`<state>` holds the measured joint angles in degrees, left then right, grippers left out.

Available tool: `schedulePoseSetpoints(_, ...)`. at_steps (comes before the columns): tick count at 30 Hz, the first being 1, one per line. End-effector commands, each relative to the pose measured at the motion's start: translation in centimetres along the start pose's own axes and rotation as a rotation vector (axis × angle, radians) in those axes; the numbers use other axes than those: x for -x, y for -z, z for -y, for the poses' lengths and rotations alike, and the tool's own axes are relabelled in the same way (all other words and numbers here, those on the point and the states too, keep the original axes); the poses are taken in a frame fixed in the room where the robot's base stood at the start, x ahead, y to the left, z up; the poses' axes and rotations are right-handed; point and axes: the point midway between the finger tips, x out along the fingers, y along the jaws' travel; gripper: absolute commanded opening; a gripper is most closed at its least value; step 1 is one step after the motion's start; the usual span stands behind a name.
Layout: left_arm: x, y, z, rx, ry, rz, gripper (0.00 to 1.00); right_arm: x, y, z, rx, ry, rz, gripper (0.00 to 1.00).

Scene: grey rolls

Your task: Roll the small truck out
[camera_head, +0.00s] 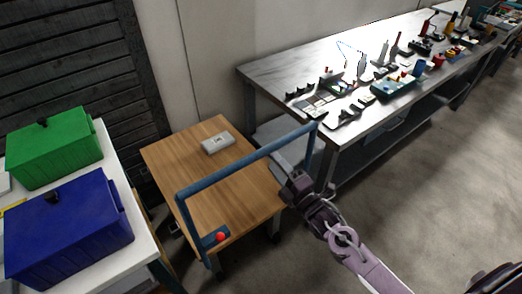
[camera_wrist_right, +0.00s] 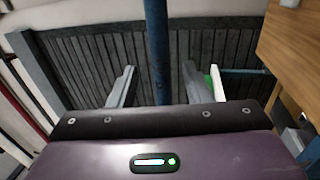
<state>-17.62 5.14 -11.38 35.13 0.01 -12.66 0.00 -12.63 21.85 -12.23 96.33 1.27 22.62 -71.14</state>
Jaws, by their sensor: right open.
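The small truck has a wooden top (camera_head: 205,180) and a blue tubular handle (camera_head: 245,163) rising over its near side, with a post at each end. A red button (camera_head: 221,236) sits on a blue bracket at the near corner. My right gripper (camera_head: 284,163) is at the handle's right part, below the crossbar. In the right wrist view its two fingers (camera_wrist_right: 160,70) are apart, and a blue post (camera_wrist_right: 157,40) shows between them; I cannot tell whether it is within their reach. The truck's wheels are mostly hidden. My left gripper is not in view.
A white table (camera_head: 138,207) with a green box (camera_head: 55,150) and a blue box (camera_head: 68,230) stands left of the truck. A grey device (camera_head: 218,142) lies on the truck. A metal workbench (camera_head: 290,72) with tools stands behind right. The floor (camera_head: 420,190) at right is clear.

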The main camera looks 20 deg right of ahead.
Motion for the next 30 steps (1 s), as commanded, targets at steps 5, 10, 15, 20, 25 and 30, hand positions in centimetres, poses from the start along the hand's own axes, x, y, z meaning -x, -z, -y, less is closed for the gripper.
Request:
schedulePoseSetpoints(5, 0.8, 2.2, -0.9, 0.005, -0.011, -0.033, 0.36, -2.1, 0.0, -0.6, 0.008, -0.011, -0.001, 0.45)
schedulePoseSetpoints(10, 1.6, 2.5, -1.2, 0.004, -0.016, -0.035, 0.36, -5.0, 0.1, -0.7, 0.005, -0.010, -0.001, 0.45)
schedulePoseSetpoints(15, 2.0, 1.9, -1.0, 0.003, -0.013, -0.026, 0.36, -7.0, 0.1, -0.4, 0.005, -0.006, -0.002, 0.45)
schedulePoseSetpoints(20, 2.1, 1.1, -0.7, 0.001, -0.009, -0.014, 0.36, -7.7, 0.1, -0.3, 0.005, -0.005, -0.002, 0.45)
schedulePoseSetpoints(25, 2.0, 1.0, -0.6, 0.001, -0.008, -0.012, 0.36, -7.8, 0.1, -0.2, 0.005, -0.005, -0.002, 0.45)
schedulePoseSetpoints(30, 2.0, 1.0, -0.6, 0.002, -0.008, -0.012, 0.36, -7.8, 0.1, -0.2, 0.005, -0.005, -0.002, 0.31)
